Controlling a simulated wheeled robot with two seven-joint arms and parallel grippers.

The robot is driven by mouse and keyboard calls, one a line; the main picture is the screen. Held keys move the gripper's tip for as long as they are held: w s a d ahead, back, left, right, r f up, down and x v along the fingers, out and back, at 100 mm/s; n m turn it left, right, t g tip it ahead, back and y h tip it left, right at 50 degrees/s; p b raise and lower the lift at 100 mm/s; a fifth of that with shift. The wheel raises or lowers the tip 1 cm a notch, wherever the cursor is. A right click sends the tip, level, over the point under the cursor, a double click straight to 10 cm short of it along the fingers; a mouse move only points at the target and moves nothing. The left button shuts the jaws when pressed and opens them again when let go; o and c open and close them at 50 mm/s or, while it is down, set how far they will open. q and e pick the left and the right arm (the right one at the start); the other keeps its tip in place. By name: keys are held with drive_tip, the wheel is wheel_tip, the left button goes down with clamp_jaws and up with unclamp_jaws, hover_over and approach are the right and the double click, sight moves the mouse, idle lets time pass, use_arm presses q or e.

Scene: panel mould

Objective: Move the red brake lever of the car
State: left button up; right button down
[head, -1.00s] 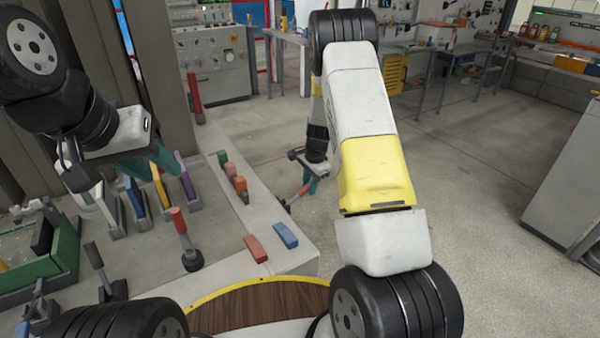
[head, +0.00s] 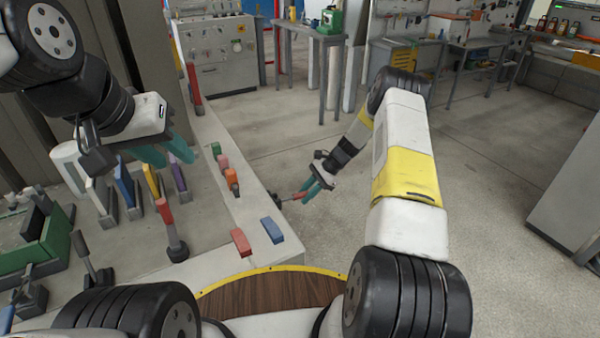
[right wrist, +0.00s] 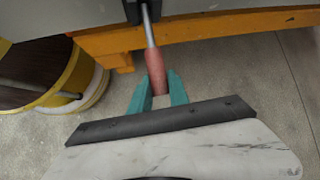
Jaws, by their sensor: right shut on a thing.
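A red-handled lever (head: 291,197) with a grey shaft sticks out from the side of the panel's right edge. In the right wrist view its red grip (right wrist: 156,75) sits between the teal fingers. My right gripper (head: 312,190) is shut on the grip's end, and it also shows in the right wrist view (right wrist: 159,93). My left gripper (head: 166,152) hangs over the panel near the coloured levers, its teal fingers apart and empty. Other red-handled levers are a short one (head: 164,211) on the panel top and a tall one (head: 194,84) at the back.
A red block (head: 241,242) and a blue block (head: 272,230) lie on the panel's front right corner. Blue (head: 124,184), yellow (head: 151,180) and purple (head: 177,174) levers stand below my left gripper.

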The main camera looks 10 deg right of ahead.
drive_tip(key=shift+s+a+f+g+y, duration=0.1)
drive_tip(key=shift+a+f+g+y, duration=0.15)
drive_tip(key=shift+f+y, duration=0.5)
drive_tip(key=shift+s+a+f+g+y, duration=0.1)
drive_tip(key=shift+a+f+g+y, duration=0.1)
drive_tip(key=shift+f+y, duration=0.55)
drive_tip(key=shift+s+a+f+g+y, duration=0.1)
drive_tip(key=shift+a+f+g+y, duration=0.15)
drive_tip(key=shift+f+y, duration=0.5)
drive_tip(key=shift+f, duration=0.15)
drive_tip(key=c, duration=1.3)
unclamp_jaws()
drive_tip(key=shift+a, duration=0.1)
drive_tip(key=shift+o, duration=0.2)
drive_tip(key=v, duration=0.8)
